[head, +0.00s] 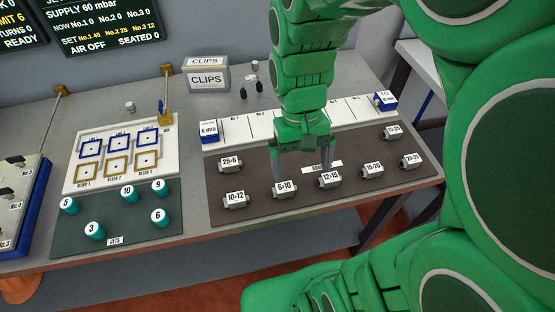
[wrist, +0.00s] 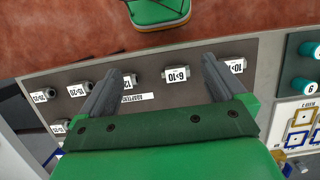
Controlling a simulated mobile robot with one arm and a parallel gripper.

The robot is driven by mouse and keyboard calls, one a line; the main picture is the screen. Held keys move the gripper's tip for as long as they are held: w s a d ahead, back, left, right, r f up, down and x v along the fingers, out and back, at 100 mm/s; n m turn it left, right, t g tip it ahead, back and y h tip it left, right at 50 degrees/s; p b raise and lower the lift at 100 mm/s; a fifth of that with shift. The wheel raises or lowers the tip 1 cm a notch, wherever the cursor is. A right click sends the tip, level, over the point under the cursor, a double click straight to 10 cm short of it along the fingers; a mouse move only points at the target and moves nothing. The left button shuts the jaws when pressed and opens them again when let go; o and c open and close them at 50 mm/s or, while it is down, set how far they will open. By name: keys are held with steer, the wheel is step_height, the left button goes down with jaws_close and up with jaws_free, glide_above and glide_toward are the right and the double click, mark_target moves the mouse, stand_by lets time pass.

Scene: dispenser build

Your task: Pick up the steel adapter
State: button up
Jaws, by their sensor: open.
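Several small steel adapters with white labels stand on a dark mat (head: 260,207). The front row includes 10>12 (head: 236,200), 6>10 (head: 285,188), 12>15 (head: 329,180) and 15>20 (head: 372,171). 25>6 (head: 231,164) sits behind at the left; two more stand at the right. My gripper (head: 302,170) is open and empty, pointing down over the mat. In the wrist view, 6>10 (wrist: 177,75) appears between the fingertips of my gripper (wrist: 166,70), apart from both. My fingers partly cover its two neighbours there. The height of the fingertips above the mat is hard to tell.
Behind the mat lies a white numbered strip (head: 261,125) with blue blocks at its ends. To the left are a green mat with teal jets (head: 128,190) and a white board (head: 117,185) of square frames. A CLIPS box (head: 206,77) stands at the back.

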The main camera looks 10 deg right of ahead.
steer(key=g, duration=0.1)
glide_toward(284, 184)
steer(key=f, duration=0.2)
steer(key=shift+s+x, duration=0.15)
steer(key=shift+x, duration=1.85)
steer(key=shift+s+x, duration=0.15)
steer(key=shift+x, duration=1.8)
steer(key=shift+r, duration=0.1)
steer(key=c, duration=1.3)
steer(key=shift+r, duration=0.1)
steer(key=shift+r, duration=0.5)
step_height(284, 184, up, 2)
steer(key=shift+r, duration=0.2)
steer(key=shift+s+d+r, duration=0.15)
steer(key=shift+s+r, duration=1.4)
steer(key=shift+s, duration=0.75)
steer(key=shift+s+d+r, duration=0.2)
steer(key=shift+s+r, duration=1.4)
steer(key=shift+s, duration=0.7)
steer(key=shift+s+d+r, duration=0.15)
steer(key=shift+s+r, duration=1.4)
steer(key=shift+s, duration=0.8)
